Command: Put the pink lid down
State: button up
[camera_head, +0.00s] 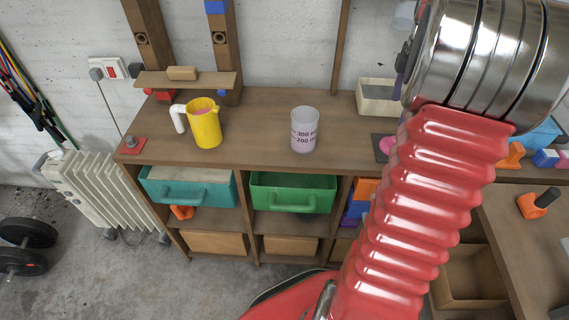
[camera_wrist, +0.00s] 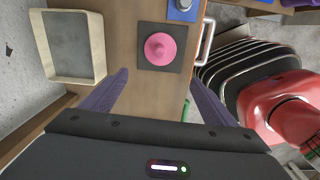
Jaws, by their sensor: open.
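The pink lid (camera_wrist: 161,48), round with a raised knob, lies on a dark square mat (camera_wrist: 143,60) on the wooden bench top. In the head view, part of the pink lid (camera_head: 388,146) shows at the left edge of my red arm, which hides the rest. My gripper (camera_wrist: 159,78) is open, with its purple fingers spread wide. Nothing is between the fingers, and the lid shows beyond their tips, apart from them. In the head view the gripper is mostly hidden behind my arm.
A yellow jug (camera_head: 206,125) and a clear measuring beaker (camera_head: 304,131) stand on the bench (camera_head: 255,125). An open pale box (camera_wrist: 98,46) sits left of the mat in the wrist view. A blue block with a metal knob (camera_wrist: 182,10) is beyond the mat.

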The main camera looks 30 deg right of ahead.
jog(key=w+a+r+m+t+h, duration=0.1)
jog(key=a+r+m, duration=0.2)
jog(key=a, duration=0.8)
jog(key=a+r+m+t, duration=0.1)
jog(key=a+r+m, duration=0.15)
jog(key=a, duration=0.95)
jog(key=s+a+f+m+t, duration=0.1)
jog(key=s+a, duration=0.3)
jog(key=a, duration=0.5)
jog(key=s+a+f+m+t+y, duration=0.1)
jog(key=s+a+m, duration=0.3)
jog(key=a, duration=0.4)
jog(key=shift+s+a+f+m+t, duration=0.15)
jog(key=shift+s+a+m+t, duration=0.25)
jog(key=shift+s+t, duration=0.25)
jog(key=shift+d, duration=0.15)
